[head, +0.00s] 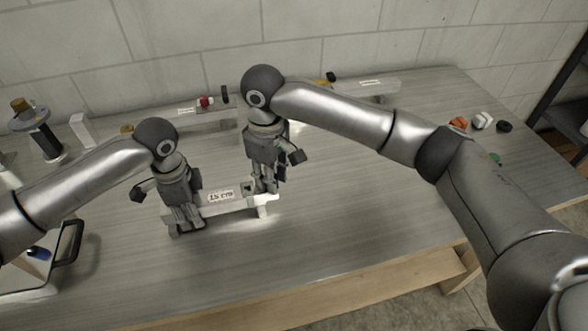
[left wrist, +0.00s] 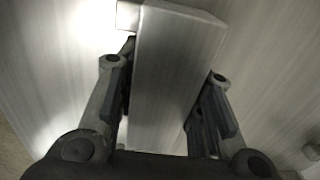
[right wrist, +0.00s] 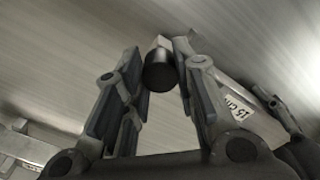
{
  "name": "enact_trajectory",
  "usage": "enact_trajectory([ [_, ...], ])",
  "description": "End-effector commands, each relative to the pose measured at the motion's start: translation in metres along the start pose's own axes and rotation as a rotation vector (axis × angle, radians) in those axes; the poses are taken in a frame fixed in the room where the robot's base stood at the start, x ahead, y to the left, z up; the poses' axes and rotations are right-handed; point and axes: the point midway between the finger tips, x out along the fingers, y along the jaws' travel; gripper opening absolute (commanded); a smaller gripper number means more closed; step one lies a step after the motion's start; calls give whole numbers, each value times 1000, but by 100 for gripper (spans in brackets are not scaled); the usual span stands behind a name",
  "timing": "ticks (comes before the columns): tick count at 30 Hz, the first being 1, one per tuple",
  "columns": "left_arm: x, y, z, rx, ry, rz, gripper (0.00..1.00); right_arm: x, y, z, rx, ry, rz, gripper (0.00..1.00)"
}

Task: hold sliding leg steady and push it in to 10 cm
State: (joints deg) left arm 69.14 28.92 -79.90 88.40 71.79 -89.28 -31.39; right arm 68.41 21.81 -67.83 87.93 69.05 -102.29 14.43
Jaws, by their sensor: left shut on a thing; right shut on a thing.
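An aluminium bar (head: 238,207) with a white label reading 15 cm (head: 221,196) lies on the grey table. My left gripper (head: 186,225) points down and is shut on the bar's left part; the bar runs between its fingers in the left wrist view (left wrist: 165,80). My right gripper (head: 265,189) is near the bar's right end. In the right wrist view, a dark round end piece (right wrist: 159,73), seemingly the sliding leg's, sits between its fingers. The fingers partly hide the leg, so how far it sticks out is unclear. The label also shows in the right wrist view (right wrist: 238,108).
More aluminium bars lie at the back, one at left (head: 196,119) and one at right (head: 372,88). A black handle (head: 73,241) is at the left edge. Small coloured pieces (head: 459,123) lie at right. The front table is clear.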

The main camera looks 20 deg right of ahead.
Motion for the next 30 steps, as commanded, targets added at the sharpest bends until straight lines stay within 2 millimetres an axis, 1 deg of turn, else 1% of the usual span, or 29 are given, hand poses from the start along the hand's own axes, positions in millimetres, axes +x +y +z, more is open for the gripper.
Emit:
enact_trajectory([
  [1, 0, 1, -2, 4, 4, 1, 0, -1, -5, -5, -2, 4, -2, 0],
  [3, 0, 1, -2, 4, 4, 1, 0, -1, -7, -7, -2, 4, -2, 0],
  [12, 0, 1, -3, 5, 7, 1, 0, -1, -9, -8, -3, 6, -3, 0],
  [13, 0, 1, -3, 5, 7, 1, 0, -1, -9, -8, -3, 6, -3, 28],
  [18, 0, 1, -3, 5, 7, 1, 0, -1, -8, -8, -3, 6, -3, 49],
  [26, 0, 0, -2, 2, 5, 1, 0, 0, -7, -7, -1, 2, -1, 49],
  [30, 0, 0, -1, 1, 4, 0, 0, -8, -7, -8, -1, 4, -1, 49],
])
